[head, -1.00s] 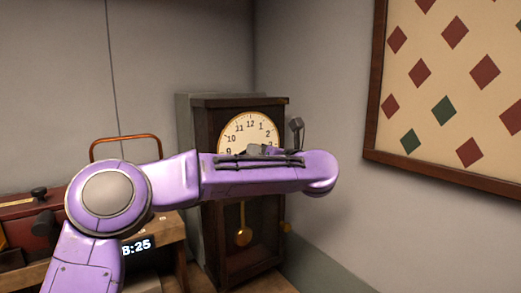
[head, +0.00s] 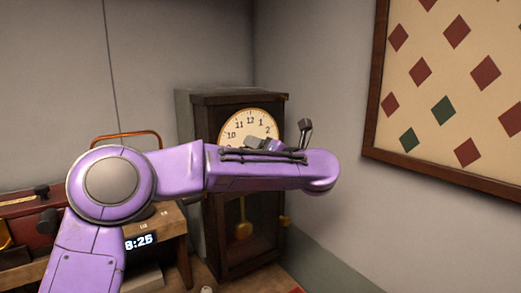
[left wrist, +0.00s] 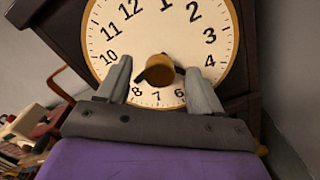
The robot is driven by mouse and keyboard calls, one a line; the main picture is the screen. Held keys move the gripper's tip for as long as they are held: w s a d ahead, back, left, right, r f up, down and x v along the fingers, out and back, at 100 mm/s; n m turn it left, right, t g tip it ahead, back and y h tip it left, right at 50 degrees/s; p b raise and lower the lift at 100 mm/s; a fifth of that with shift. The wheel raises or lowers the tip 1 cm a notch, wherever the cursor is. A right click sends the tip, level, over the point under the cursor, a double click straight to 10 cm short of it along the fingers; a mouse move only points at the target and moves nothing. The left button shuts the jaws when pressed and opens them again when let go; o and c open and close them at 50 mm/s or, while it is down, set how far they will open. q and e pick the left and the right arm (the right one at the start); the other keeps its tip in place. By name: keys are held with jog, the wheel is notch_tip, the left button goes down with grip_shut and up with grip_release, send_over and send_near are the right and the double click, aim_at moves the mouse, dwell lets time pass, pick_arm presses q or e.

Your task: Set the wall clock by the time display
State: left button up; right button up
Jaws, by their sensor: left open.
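The wall clock (head: 249,122) is a dark wooden case with a cream face, in the corner of the room. My left forearm covers the lower face in the head view. In the left wrist view the clock face (left wrist: 108,45) fills the top. The time display (head: 139,243) reads 8:25. The clock's hands cannot be read. My right gripper is not in view.
A wooden desk (head: 174,248) with a reddish case (head: 22,222) stands at the left. A brass pendulum (head: 242,229) hangs in the clock's lower case. A framed diamond-pattern board (head: 463,85) is on the right wall. Bare wall lies between clock and board.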

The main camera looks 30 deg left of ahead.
pick_arm(q)
jog(key=b+v, duration=0.2)
jog(key=v, duration=0.6)
jog(key=shift+a, duration=0.15)
dwell(0.4)
